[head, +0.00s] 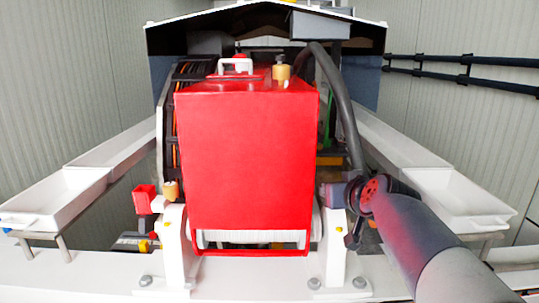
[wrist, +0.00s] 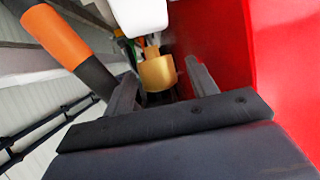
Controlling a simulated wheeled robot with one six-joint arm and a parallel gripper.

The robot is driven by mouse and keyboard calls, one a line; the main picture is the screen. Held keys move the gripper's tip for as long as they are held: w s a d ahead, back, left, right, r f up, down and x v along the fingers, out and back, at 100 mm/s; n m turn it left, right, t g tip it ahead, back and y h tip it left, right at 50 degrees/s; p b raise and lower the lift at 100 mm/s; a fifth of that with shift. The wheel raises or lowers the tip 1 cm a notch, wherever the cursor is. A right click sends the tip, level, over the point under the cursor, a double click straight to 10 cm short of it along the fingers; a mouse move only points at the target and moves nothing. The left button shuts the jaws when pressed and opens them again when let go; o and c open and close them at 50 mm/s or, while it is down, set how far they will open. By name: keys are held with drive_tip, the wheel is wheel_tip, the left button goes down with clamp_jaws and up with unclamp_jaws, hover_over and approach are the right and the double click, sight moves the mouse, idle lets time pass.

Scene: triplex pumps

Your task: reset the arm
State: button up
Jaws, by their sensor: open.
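My gripper (wrist: 160,78) is open in the wrist view, with its two dark fingers apart. A brass-coloured fitting (wrist: 154,72) shows between and beyond the fingers. I cannot tell whether they touch it. In the head view my arm comes in from the lower right and ends at the right white post (head: 337,232), beside the red housing (head: 247,165). The dark parts of my wrist and gripper there cover the top of that post, so the fingertips are not clear. The red housing also fills the right side of the wrist view (wrist: 285,60).
A brass cap (head: 170,190) and a red block (head: 144,199) sit by the left white post. A brass knob (head: 281,70) and white handle (head: 236,66) top the housing. White trays (head: 55,195) flank it. A dark hose (head: 340,95) curves behind my wrist.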

drive_tip(key=b+v, duration=0.2)
drive_tip(key=v, duration=0.8)
drive_tip(key=p+x, duration=0.2)
drive_tip(key=x, duration=0.8)
drive_tip(key=shift+w+f, duration=0.15)
drive_tip(key=shift+w, duration=0.15)
drive_tip(key=shift+f+b, duration=0.2)
drive_tip(key=shift+b, duration=0.15)
drive_tip(key=shift+s+n+y+b, duration=0.1)
drive_tip(key=shift+n+y+b, duration=0.3)
drive_tip(key=shift+y+b, duration=0.3)
drive_tip(key=shift+n+y+b, duration=0.5)
drive_tip(key=shift+b, duration=0.15)
drive_tip(key=shift+r+n+g+y, duration=0.3)
drive_tip(key=shift+n+g+y, duration=0.5)
drive_tip(key=shift+n+y, duration=0.35)
drive_tip(key=shift+r+n+g+y+p, duration=0.15)
drive_tip(key=shift+n+g+y+p, duration=0.35)
drive_tip(key=shift+n+y+p, duration=0.6)
drive_tip(key=n+g+y+p, duration=0.2)
drive_tip(key=n+g+p, duration=0.1)
drive_tip(key=p, duration=0.3)
drive_tip(key=shift+y, duration=0.35)
drive_tip(key=b+v, duration=0.1)
drive_tip(key=v, duration=0.2)
drive_tip(key=b+v, duration=0.1)
drive_tip(key=v, duration=0.1)
drive_tip(key=shift+s+d, duration=0.2)
drive_tip(key=shift+d, duration=0.2)
drive_tip(key=shift+v, duration=0.95)
